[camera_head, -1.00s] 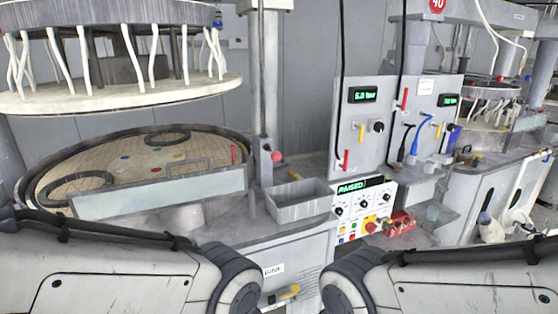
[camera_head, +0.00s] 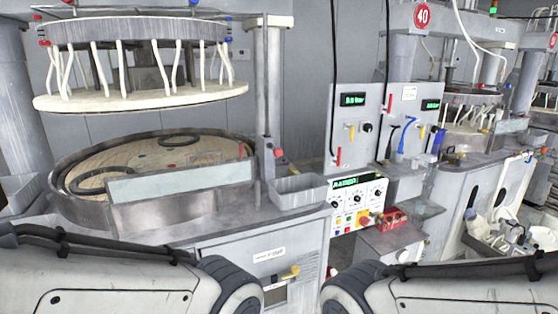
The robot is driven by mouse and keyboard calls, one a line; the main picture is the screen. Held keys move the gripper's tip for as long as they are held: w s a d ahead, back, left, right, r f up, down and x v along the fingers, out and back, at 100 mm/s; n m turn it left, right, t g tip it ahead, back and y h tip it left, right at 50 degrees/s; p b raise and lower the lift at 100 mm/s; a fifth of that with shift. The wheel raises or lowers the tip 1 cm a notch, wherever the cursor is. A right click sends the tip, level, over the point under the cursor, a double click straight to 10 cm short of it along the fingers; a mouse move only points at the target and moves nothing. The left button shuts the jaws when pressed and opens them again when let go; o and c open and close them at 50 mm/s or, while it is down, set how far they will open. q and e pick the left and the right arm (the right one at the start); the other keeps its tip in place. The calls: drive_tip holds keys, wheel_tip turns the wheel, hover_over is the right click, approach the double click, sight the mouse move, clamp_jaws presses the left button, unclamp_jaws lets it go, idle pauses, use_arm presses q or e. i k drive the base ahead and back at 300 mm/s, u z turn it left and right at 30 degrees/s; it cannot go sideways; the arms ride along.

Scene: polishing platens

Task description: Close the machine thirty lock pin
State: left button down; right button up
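A polishing machine stands in front, its raised upper platen (camera_head: 140,98) hanging over a round lower basin (camera_head: 70,195). A red ball knob (camera_head: 279,153) sits on the grey column (camera_head: 268,90) at the basin's right edge; it may be the lock pin, but I cannot tell its position. A small yellow handle (camera_head: 290,272) is on the cabinet front below. No number thirty is readable on this machine. Both my arms show at the bottom, but neither gripper is in view.
A grey open bin (camera_head: 300,190) sits right of the basin. Beyond it are a control panel (camera_head: 358,203) with a green display and a red tray (camera_head: 392,218). A red sign (camera_head: 422,16) reading 40 marks a machine behind. White containers (camera_head: 497,232) lie at the right.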

sight(278, 152)
drive_tip(key=z, duration=0.4)
drive_tip(key=i, duration=1.35)
drive_tip(key=u, duration=0.1)
